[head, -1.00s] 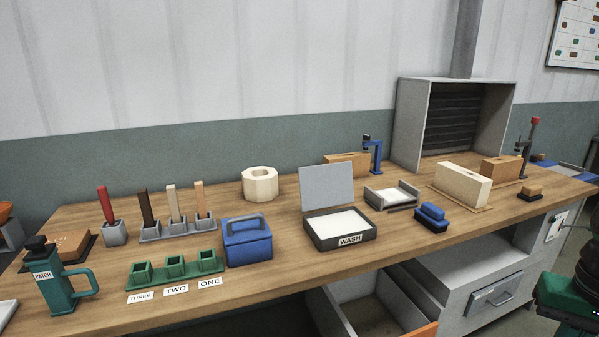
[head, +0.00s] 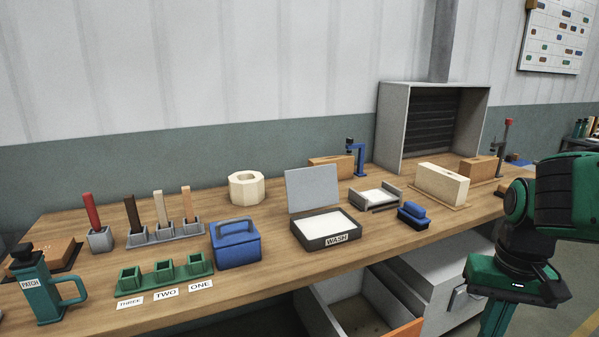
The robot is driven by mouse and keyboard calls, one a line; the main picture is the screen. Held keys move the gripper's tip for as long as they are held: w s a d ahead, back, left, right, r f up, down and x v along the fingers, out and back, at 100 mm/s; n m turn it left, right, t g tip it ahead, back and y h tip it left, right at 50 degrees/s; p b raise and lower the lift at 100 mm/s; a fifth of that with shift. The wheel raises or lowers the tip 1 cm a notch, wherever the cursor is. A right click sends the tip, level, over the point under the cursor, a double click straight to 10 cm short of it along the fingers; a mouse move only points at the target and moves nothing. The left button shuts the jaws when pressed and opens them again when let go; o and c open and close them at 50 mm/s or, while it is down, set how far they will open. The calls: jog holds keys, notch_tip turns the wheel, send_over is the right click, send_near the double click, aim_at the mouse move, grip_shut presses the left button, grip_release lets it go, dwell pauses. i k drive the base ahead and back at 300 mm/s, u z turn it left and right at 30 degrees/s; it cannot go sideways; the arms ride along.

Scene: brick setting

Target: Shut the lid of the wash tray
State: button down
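The wash tray (head: 327,239) is a dark, shallow box with a white inside and a "WASH" label on its front. It sits on the bench near the front edge, at the middle of the head view. Its grey lid (head: 312,189) stands open, tilted up along the tray's back edge. My green and black arm shows at the right side of the head view, apart from the tray.
A blue lidded box (head: 236,245) stands left of the tray. A blue brush (head: 413,214) and a grey cradle (head: 375,199) lie to its right. An open drawer (head: 350,300) juts out below the bench. Bench top in front of the tray is clear.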

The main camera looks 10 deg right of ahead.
aim_at(313, 187)
jog(key=i, duration=0.85)
